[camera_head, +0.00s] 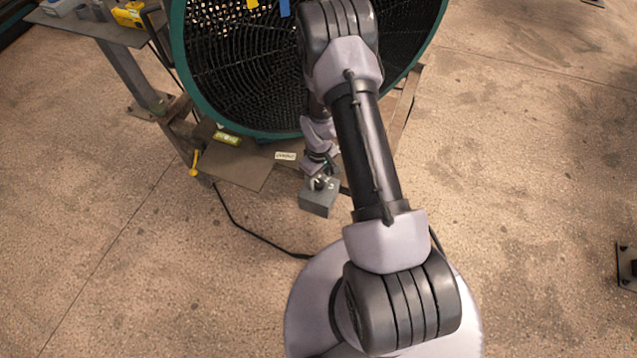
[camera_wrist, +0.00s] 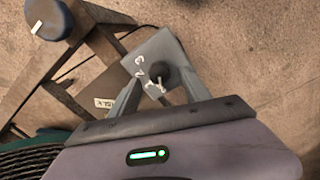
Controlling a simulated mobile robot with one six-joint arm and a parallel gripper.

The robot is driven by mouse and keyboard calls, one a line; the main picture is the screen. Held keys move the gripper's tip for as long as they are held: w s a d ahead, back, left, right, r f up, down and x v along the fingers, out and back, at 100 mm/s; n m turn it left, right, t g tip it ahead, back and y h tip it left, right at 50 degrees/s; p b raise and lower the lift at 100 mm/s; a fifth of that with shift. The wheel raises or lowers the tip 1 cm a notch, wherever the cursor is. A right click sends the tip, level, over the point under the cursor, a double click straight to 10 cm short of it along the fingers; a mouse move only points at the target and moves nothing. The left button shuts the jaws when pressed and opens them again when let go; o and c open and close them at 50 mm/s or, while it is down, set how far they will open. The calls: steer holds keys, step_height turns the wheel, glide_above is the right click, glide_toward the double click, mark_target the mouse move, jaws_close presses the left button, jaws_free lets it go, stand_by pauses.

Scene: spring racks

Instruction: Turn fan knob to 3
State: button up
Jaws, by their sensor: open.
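The fan control is a grey box (camera_head: 317,203) low in front of the fan (camera_head: 250,70), which has a green rim. In the wrist view the box (camera_wrist: 150,50) shows white markings and a dark round knob (camera_wrist: 159,72) with a light pointer mark. The markings are too small to read surely, so I cannot tell the setting. My gripper (camera_wrist: 160,80) is open, with one finger on each side of the knob. I cannot tell whether either finger touches it. In the head view my gripper (camera_head: 320,177) is small and partly hidden at the box.
A brown board (camera_head: 236,165) with a small label lies beside the box. A black cable (camera_head: 245,228) runs over the floor. A metal table (camera_head: 95,25) with a yellow item (camera_head: 130,14) stands at the upper left.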

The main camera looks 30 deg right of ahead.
mark_target(319, 183)
step_height(319, 183, down, 3)
steer(key=shift+f+b, duration=0.15)
steer(key=shift+b, duration=0.15)
jaws_close()
